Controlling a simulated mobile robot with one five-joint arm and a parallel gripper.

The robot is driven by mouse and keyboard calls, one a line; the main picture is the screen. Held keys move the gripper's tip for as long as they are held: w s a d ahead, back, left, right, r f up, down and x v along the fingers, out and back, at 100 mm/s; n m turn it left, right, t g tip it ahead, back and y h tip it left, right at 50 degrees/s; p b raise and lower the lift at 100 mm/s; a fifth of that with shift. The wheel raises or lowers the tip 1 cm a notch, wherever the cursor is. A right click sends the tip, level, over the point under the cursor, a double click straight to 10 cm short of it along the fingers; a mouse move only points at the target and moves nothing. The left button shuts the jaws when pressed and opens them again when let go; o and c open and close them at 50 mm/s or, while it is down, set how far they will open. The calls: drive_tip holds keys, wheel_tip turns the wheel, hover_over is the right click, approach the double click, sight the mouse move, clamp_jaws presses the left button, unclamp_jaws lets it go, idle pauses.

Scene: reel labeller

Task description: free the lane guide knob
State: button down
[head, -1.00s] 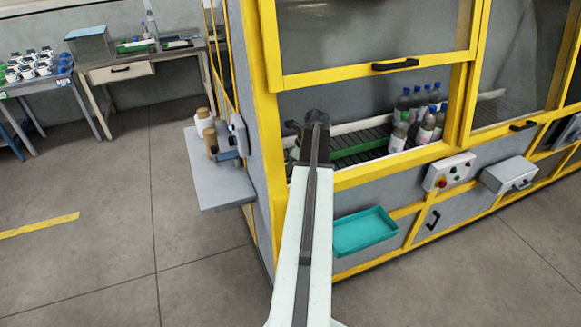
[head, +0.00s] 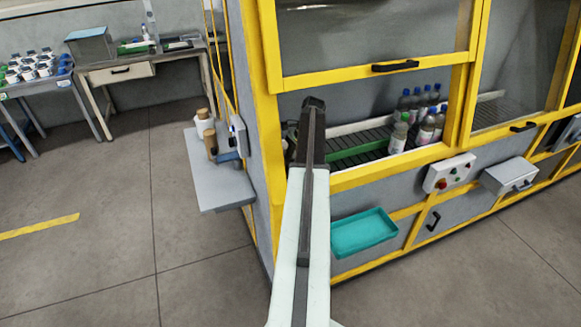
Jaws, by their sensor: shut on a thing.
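My arm reaches through the open front window of the yellow-framed machine. My gripper (head: 312,108) is at its dark far end, over the left end of the conveyor, with the fingertips hidden by my own arm. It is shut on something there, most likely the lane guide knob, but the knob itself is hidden. The green lane guide (head: 360,153) runs along the dark roller conveyor (head: 370,138), to the right of my gripper. Several bottles (head: 399,135) with blue or green caps stand upright on the conveyor farther right.
The yellow window frame (head: 400,158) borders the opening. A teal tray (head: 363,233), a control box with buttons (head: 449,173) and a grey box (head: 507,176) are on the machine front. A grey side shelf (head: 222,190) stands left. The left floor is clear.

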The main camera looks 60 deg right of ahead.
drive_tip(key=n, duration=0.1)
drive_tip(key=n+g, duration=0.1)
drive_tip(key=n, duration=0.1)
drive_tip(key=shift+w+d+n+y, duration=0.1)
drive_tip(key=shift+w+n+y, duration=0.1)
drive_tip(key=shift+n+y, duration=0.1)
drive_tip(key=shift+w+n+g, duration=0.1)
drive_tip(key=shift+n+g, duration=0.8)
drive_tip(key=shift+n, duration=0.9)
drive_tip(key=c, duration=1.1)
unclamp_jaws()
